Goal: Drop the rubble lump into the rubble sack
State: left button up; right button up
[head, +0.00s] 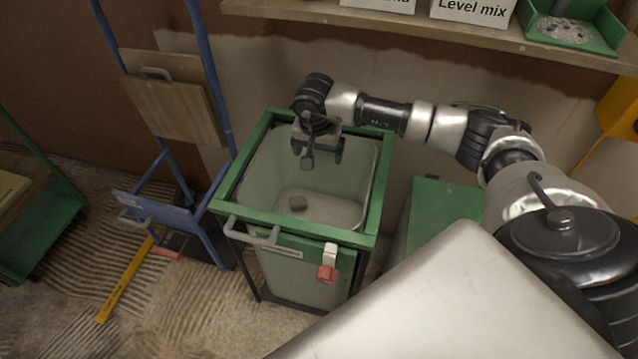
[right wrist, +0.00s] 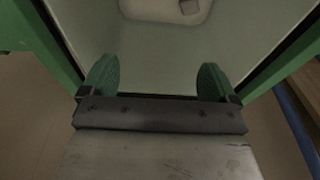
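The rubble sack (head: 262,172) is a pale, open-topped container in a green frame. It stands below my right arm in the head view, and its pale inner wall also shows in the right wrist view (right wrist: 150,50). My right gripper (head: 322,158) is over the sack's opening, pointing down. Its green fingertips (right wrist: 158,82) are apart with nothing between them. My left gripper is not in view.
A blue hand truck (head: 175,210) with a wooden board (head: 172,98) stands left of the sack. A yellow level (head: 125,282) lies on the ridged floor. A shelf (head: 420,27) with labelled boxes runs above. A green box (head: 440,210) stands right of the sack.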

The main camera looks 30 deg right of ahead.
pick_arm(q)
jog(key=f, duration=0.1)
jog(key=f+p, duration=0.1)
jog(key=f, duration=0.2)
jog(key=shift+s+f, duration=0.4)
pick_arm(e)
notch_tip(320, 180, up, 11)
jog(key=s+a, duration=0.1)
jog(key=shift+f, duration=0.15)
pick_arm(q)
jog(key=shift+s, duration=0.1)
pick_arm(e)
jog(key=shift+a+f, duration=0.1)
